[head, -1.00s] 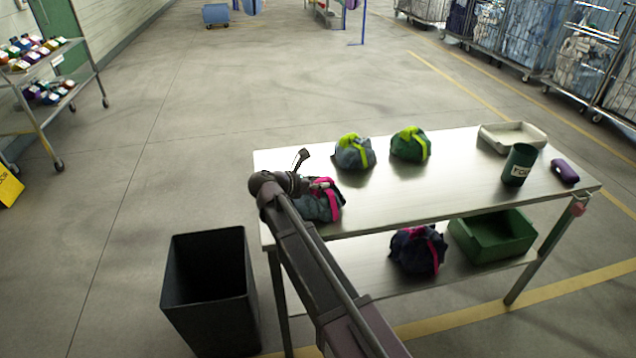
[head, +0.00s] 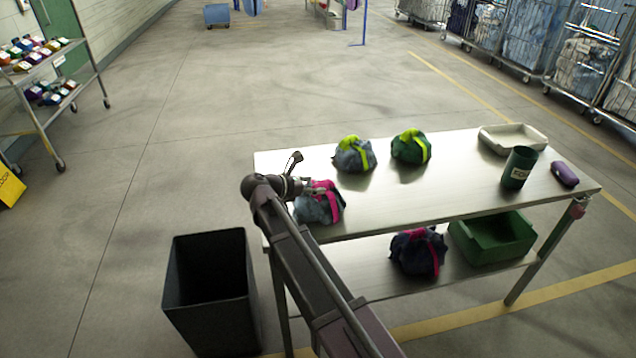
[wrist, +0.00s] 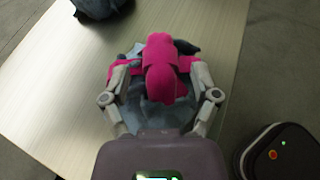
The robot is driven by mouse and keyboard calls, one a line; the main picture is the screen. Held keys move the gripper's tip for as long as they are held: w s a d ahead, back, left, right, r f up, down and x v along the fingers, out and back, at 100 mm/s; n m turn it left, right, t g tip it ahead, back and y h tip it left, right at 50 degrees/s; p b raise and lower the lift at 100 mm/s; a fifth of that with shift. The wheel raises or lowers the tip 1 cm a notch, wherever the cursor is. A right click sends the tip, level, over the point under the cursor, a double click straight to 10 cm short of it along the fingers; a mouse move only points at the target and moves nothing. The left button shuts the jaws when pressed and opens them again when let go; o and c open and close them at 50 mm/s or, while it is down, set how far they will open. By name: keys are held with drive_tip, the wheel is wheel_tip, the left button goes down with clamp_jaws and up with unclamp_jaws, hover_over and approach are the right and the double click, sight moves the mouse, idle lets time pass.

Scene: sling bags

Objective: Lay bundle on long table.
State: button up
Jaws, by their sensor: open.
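A grey-blue bundle with a pink band and knot (head: 320,207) sits on the left end of the long table (head: 455,190). It also shows in the wrist view (wrist: 158,75), with its pink knot between my fingers. My gripper (wrist: 158,72) is open, one finger on each side of the knot; I cannot tell whether they touch the cloth. In the head view my gripper (head: 316,188) is at the bundle's upper side, and my arm hides part of the table's left front.
Grey (head: 354,154) and green (head: 411,147) bundles with lime bands stand behind. A white tray (head: 513,138), green canister (head: 519,167) and purple case (head: 565,174) are at the right. A navy bundle (head: 418,252) and green bin (head: 492,238) sit below. A black bin (head: 210,290) stands left.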

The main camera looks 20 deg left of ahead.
drive_tip(key=p+v, duration=0.3)
drive_tip(key=v, duration=0.6)
drive_tip(key=shift+s+a+r, duration=0.15)
drive_tip(key=shift+s+r, duration=0.05)
drive_tip(key=shift+s, duration=0.05)
idle(0.5)
drive_tip(key=w+d+f+m+g+y, duration=0.1)
drive_tip(key=d+f+m+g, duration=0.25)
drive_tip(key=d, duration=0.65)
drive_tip(key=w+d+f+m+g, duration=0.1)
drive_tip(key=d+f+m+g, duration=0.1)
drive_tip(key=d+m, duration=0.5)
drive_tip(key=w+d+f+m+g+y, duration=0.1)
drive_tip(key=d+f+m+g, duration=0.15)
drive_tip(key=d, duration=0.95)
drive_tip(key=s+d+f+m+g+y, duration=0.1)
drive_tip(key=s+d+m+y, duration=0.2)
drive_tip(key=d+m, duration=0.5)
drive_tip(key=s+d+f+m+g+y, duration=0.2)
drive_tip(key=s+d+m, duration=0.4)
drive_tip(key=d, duration=0.6)
drive_tip(key=shift+s+f+m+y, duration=0.3)
drive_tip(key=shift+m+y, duration=0.1)
drive_tip(key=shift+m, duration=0.6)
